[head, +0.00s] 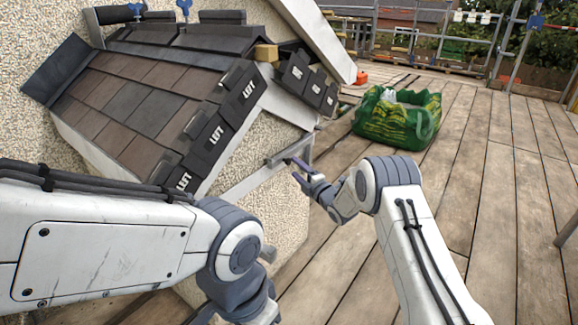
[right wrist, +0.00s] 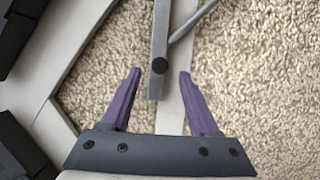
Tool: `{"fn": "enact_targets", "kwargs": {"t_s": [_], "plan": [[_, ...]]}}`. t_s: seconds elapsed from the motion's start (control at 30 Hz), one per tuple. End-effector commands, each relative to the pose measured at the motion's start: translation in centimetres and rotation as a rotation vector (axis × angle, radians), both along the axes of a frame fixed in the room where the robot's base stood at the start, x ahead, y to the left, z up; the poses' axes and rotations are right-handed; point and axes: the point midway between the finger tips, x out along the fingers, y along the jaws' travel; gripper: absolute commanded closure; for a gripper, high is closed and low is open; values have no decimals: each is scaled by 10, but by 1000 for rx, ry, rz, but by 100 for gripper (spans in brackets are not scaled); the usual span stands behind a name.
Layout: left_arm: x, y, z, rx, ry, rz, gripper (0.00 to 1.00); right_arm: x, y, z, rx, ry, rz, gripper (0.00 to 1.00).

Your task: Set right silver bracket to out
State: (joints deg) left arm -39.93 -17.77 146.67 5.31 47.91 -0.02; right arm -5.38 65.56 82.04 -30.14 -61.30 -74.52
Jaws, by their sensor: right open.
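The right silver bracket (head: 278,158) is a slim grey metal bar at the lower right corner of the tiled roof section, against the pebbledash wall. My right gripper (head: 293,170) is at the bracket in the head view. In the right wrist view the purple fingers (right wrist: 160,82) are open, one on each side of the bar's end, with gaps on both sides. My left arm crosses the lower left; its fingers are out of view.
Brown and dark roof tiles (head: 150,95) and black edge pieces (head: 238,90) rise left of my right gripper. A green bag (head: 397,122) stands on the plank deck (head: 490,190) to the right. The deck around it is mostly clear; scaffold rails stand behind.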

Motion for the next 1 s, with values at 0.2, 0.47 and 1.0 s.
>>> {"fn": "enact_targets", "kwargs": {"t_s": [0.2, 0.47, 1.0], "plan": [[0, 0, -11, 0, 0, 0, 50, 30, 19, -2, 1, -1, 1, 39], [0, 0, -16, 0, 0, 0, 50, 47, 30, -1, 1, 1, 1, 39], [0, 0, -16, 0, 0, 0, 50, 49, 31, -1, 0, 4, 0, 100]]}}
